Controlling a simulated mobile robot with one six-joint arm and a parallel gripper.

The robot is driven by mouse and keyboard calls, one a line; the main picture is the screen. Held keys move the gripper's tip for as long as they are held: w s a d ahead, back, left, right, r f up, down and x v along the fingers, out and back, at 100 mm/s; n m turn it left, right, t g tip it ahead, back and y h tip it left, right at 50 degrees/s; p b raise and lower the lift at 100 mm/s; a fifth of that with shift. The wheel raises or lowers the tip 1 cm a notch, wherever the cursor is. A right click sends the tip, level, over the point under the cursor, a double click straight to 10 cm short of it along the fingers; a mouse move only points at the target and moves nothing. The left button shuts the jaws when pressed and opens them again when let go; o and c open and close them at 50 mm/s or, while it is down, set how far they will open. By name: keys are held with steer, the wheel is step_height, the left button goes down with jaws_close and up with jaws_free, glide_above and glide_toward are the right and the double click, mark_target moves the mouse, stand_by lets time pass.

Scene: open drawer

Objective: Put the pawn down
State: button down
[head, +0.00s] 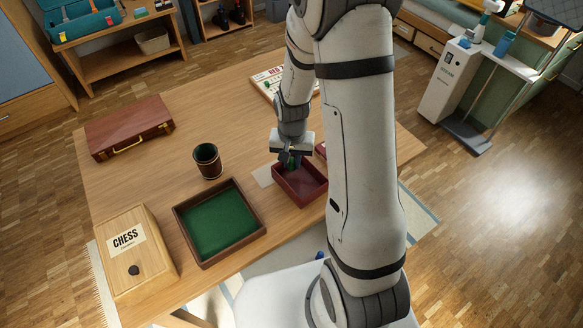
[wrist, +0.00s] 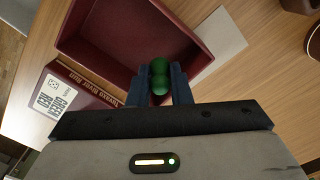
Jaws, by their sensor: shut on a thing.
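A green pawn (wrist: 159,75) is held between the two fingers of my gripper (wrist: 160,92) in the wrist view. My gripper also shows in the head view (head: 291,163), shut on the pawn, at the dark red open box (head: 302,193). In the wrist view the pawn overlaps the near side of the box (wrist: 113,38). I cannot tell how high the pawn is above the box floor. The pawn's lower part is hidden.
A green-lined tray (head: 181,230), a dice cup (head: 207,160), a wooden chess box (head: 134,256) and a brown case (head: 130,129) stand on the table. A lettered dark red lid (wrist: 75,90) lies beside the open box. Bare table lies between the case and cup.

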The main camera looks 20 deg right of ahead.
mark_target(293, 163)
steer(key=shift+s+f, duration=0.1)
steer(key=shift+f, duration=1.75)
steer(key=shift+f, duration=0.1)
steer(key=c, duration=1.6)
jaws_free()
step_height(293, 163, up, 13)
steer(key=shift+s+f, duration=0.1)
steer(key=shift+f, duration=0.1)
steer(key=s+r+n+t, duration=0.1)
steer(key=s+r, duration=0.4)
steer(key=s+r+n, duration=0.2)
steer(key=s+r, duration=0.3)
steer(key=s+r+n+t, duration=0.1)
steer(key=s+r, duration=0.4)
steer(key=shift+s+d+n+t, duration=0.1)
steer(key=shift+s+n+t, duration=0.05)
steer(key=shift+n+t, duration=0.15)
